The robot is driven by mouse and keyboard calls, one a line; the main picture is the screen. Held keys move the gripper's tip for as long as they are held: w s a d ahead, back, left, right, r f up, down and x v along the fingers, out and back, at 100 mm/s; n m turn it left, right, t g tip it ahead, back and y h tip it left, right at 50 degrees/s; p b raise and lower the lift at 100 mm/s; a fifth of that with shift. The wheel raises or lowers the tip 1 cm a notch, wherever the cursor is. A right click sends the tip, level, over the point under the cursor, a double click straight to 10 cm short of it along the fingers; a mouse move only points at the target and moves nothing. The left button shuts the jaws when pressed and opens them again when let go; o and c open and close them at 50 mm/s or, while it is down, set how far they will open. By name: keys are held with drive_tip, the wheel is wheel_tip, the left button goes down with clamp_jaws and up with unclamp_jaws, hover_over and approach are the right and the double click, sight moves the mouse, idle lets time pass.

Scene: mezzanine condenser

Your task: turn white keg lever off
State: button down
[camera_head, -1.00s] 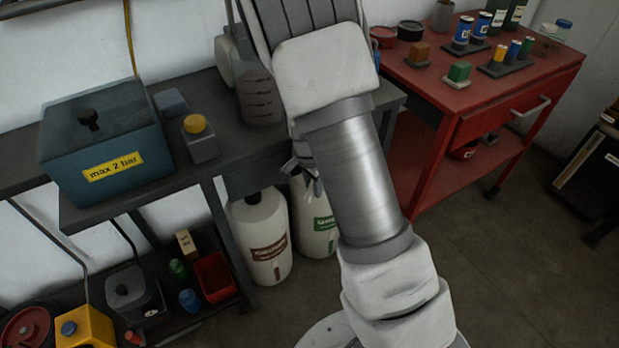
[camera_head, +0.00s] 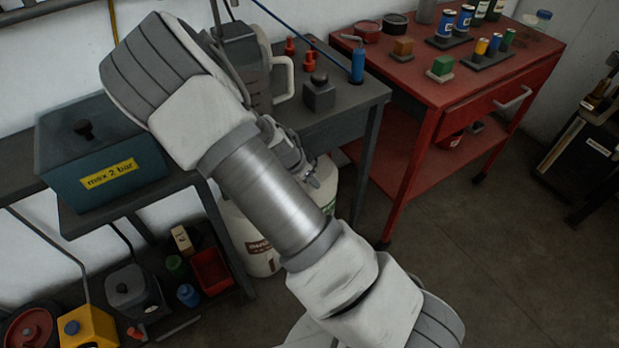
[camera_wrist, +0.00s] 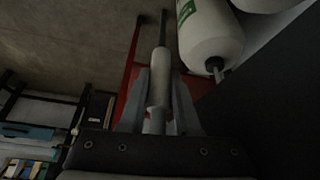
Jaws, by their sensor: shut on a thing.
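In the wrist view my gripper (camera_wrist: 160,90) is shut on a pale, slim cylindrical piece (camera_wrist: 158,65). It looks like a lever handle, but I cannot tell what it joins. A white keg with a green label (camera_wrist: 208,38) hangs upside down in that view, right of the fingers and apart from them, with a dark fitting at its end. In the head view my gripper (camera_head: 306,172) is small, beside my forearm at the bench's front edge. A white keg with a red-brown label (camera_head: 250,238) stands under the bench, partly hidden by my arm. The green-labelled keg is mostly hidden there.
The dark bench (camera_head: 345,110) holds a teal "max 2 bar" box (camera_head: 105,165), a jug (camera_head: 283,75) and red pieces. A red trolley (camera_head: 430,90) stands to the right. A low shelf with a red bin (camera_head: 211,270) is at left.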

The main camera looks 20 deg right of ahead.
drive_tip(key=c, duration=0.6)
unclamp_jaws()
drive_tip(key=p+v, duration=0.5)
drive_tip(key=v, duration=1.2)
drive_tip(key=shift+r, duration=0.2)
